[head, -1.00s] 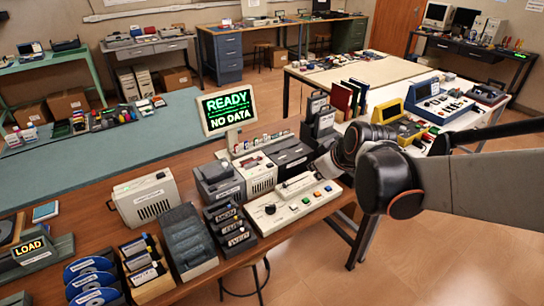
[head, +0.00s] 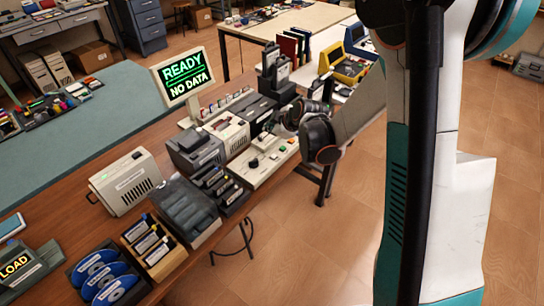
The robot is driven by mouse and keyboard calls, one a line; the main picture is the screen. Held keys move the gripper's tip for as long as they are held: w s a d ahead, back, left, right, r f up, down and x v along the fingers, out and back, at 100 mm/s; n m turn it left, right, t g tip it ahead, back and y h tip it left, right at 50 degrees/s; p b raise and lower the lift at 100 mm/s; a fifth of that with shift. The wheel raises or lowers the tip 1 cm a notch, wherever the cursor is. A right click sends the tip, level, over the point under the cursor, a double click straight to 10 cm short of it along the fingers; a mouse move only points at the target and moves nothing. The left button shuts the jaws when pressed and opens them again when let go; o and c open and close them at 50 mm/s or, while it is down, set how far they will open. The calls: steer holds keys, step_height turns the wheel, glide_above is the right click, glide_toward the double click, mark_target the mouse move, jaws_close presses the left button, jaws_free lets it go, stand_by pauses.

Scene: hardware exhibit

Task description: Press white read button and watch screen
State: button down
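The screen (head: 186,80) stands upright on the wooden bench. It reads READY and NO DATA in green and white letters on black. A cream control panel (head: 259,175) lies near the bench's front edge, with a black knob and small coloured buttons. I cannot clearly pick out the white button in this view. My gripper (head: 272,125) is dark and small here, over the back right part of the panel and beside the grey machines. Its fingers are too small and too hidden to tell whether they are open or touching anything.
Left of the panel stand a rack of dark cartridges (head: 220,184), a grey tray (head: 185,212), a cream box (head: 126,183), a wooden disk holder (head: 154,246) and blue discs (head: 100,276). A yellow device (head: 345,66) stands behind. My arm covers much of the right side; floor (head: 300,245) is open ahead.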

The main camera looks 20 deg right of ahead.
mark_target(274, 156)
steer(key=shift+f, duration=0.1)
stand_by(0.3)
step_height(274, 156, down, 9)
steer(key=b, duration=0.6)
steer(key=shift+b, duration=0.35)
stand_by(1.1)
steer(key=shift+f+b, duration=0.3)
steer(key=shift+f+b, duration=0.35)
steer(key=shift+b, duration=0.05)
stand_by(0.6)
steer(key=shift+r, duration=0.1)
steer(key=shift+r+p, duration=0.5)
steer(key=shift+r, duration=0.25)
steer(key=shift+r, duration=0.1)
